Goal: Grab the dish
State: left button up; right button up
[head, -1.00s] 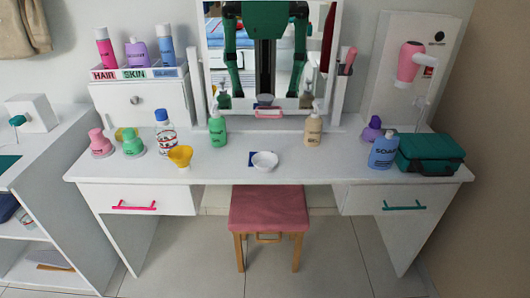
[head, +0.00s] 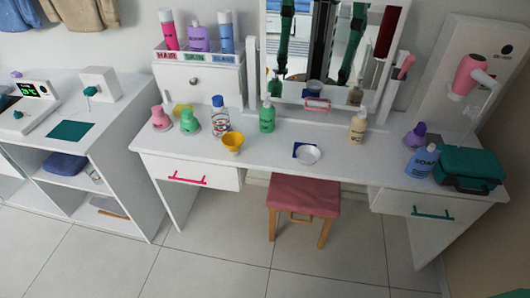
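Neither of my grippers shows directly in this view. Green arms of a robot show in the mirror, but their grippers are not clear there.
The vanity (head: 262,153) holds several bottles, including a green pump bottle (head: 267,118) and a beige one (head: 358,126). A teal case (head: 468,168) sits at right. A pink stool (head: 304,195) stands in front. The tiled floor at front left is clear.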

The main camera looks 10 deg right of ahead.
aim_at(307, 155)
jog(key=u, duration=0.45)
jog(key=i+l+u, duration=0.1)
jog(key=u, duration=0.35)
jog(key=i+l+u, duration=0.1)
jog(key=u, duration=0.35)
jog(key=l+z, duration=0.1)
jog(key=l, duration=0.8)
jog(key=l+z, duration=0.45)
jog(key=l, duration=0.3)
jog(key=i+l+z, duration=0.1)
jog(key=l+z, duration=0.35)
jog(key=l, duration=0.25)
